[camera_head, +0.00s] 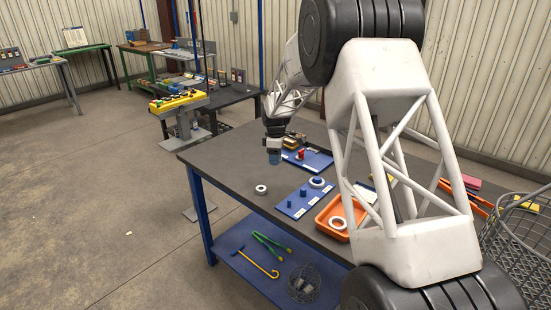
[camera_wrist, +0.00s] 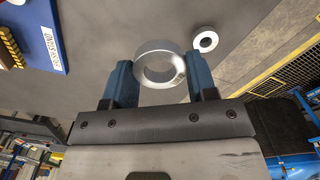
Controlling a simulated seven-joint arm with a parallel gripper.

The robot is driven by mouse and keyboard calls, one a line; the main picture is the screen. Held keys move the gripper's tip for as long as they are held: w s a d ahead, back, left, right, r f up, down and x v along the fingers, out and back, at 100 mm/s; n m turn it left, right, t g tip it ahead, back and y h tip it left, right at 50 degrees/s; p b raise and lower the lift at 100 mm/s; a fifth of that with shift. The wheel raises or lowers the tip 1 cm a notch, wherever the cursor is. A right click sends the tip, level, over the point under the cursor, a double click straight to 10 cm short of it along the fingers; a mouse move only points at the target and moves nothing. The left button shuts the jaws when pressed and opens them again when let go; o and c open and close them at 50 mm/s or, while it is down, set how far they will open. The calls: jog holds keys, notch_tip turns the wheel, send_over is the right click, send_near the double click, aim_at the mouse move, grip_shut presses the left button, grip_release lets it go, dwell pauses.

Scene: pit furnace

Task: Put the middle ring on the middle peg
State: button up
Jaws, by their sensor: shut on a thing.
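My gripper (camera_wrist: 163,80) is shut on a silver metal ring, the middle ring (camera_wrist: 139,66), held between its two blue fingertips. In the head view my gripper (camera_head: 274,158) hangs above the far left part of the workbench, and the held ring cannot be made out. The blue peg board (camera_head: 294,211) lies on the bench nearer the camera and to the right of the gripper. Its middle peg (camera_head: 303,191) stands bare. A large pale ring (camera_head: 318,183) sits around the peg at the far end. A smaller ring (camera_head: 261,189) lies flat on the bench left of the board; it also shows in the wrist view (camera_wrist: 205,40).
An orange tray (camera_head: 325,220) with a white ring (camera_head: 337,223) in it stands right of the board. A blue tray (camera_head: 318,163) with small parts lies behind. A wire basket (camera_head: 520,240) is at the right. Bench surface left of the board is mostly clear.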

jog(key=shift+d, duration=0.1)
dwell(0.3)
send_over(304, 189)
notch_tip(304, 189, down, 2)
jog(key=shift+f, duration=0.1)
jog(key=shift+f, duration=0.25)
dwell(0.4)
jog(key=shift+f, duration=2.65)
jog(key=shift+f, duration=0.6)
jog(key=o, duration=0.7)
